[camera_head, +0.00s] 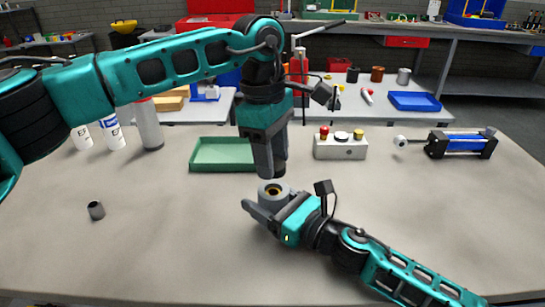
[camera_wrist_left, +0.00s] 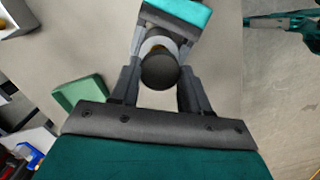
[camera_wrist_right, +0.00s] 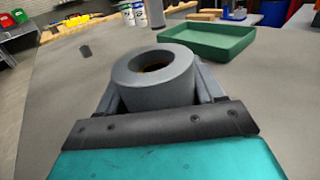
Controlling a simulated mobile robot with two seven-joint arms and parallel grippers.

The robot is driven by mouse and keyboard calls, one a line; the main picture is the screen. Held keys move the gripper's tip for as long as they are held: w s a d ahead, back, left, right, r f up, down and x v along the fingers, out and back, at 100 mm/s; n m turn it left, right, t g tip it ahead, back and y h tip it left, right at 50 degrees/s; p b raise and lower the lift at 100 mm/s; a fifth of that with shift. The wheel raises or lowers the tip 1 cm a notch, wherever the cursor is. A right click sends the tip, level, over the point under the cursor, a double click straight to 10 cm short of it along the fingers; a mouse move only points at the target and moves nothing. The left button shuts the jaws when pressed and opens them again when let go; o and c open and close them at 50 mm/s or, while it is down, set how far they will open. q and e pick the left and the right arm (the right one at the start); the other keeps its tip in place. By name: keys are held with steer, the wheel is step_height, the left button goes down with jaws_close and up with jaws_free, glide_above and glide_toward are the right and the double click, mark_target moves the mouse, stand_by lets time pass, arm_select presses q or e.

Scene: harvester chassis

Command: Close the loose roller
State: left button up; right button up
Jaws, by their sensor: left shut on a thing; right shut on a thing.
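My right gripper (camera_head: 262,208) is shut on a thick grey roller ring (camera_head: 266,201) and holds it near the table, its open hole facing up. In the right wrist view the ring (camera_wrist_right: 150,85) sits between the fingers, with a brass-coloured lining inside. My left gripper (camera_head: 270,168) points down above the ring, shut on a dark round cap (camera_head: 279,171). In the left wrist view the cap (camera_wrist_left: 160,71) is between the fingers and covers part of the ring (camera_wrist_left: 160,44). In the head view the cap and ring look apart.
A green tray (camera_head: 222,166) lies behind my left gripper. A button box (camera_head: 341,152) and a blue cylinder actuator (camera_head: 461,144) stand at the right. A small dark cylinder (camera_head: 96,211) stands at left. White bottles (camera_head: 112,134) are at the back left. The front table area is clear.

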arm_select(q)
steer(key=shift+f, duration=0.7)
steer(key=shift+f, duration=0.1)
steer(key=shift+f, duration=0.8)
steer(key=shift+f, duration=0.65)
steer(key=o, duration=1.1)
steer(key=shift+r, duration=0.1)
steer(key=r, duration=0.8)
steer(key=a+r, duration=0.1)
steer(key=r, duration=0.2)
steer(key=shift+w+a+r, duration=0.1)
steer(key=shift+w+r, duration=0.25)
steer(key=shift+r, duration=0.05)
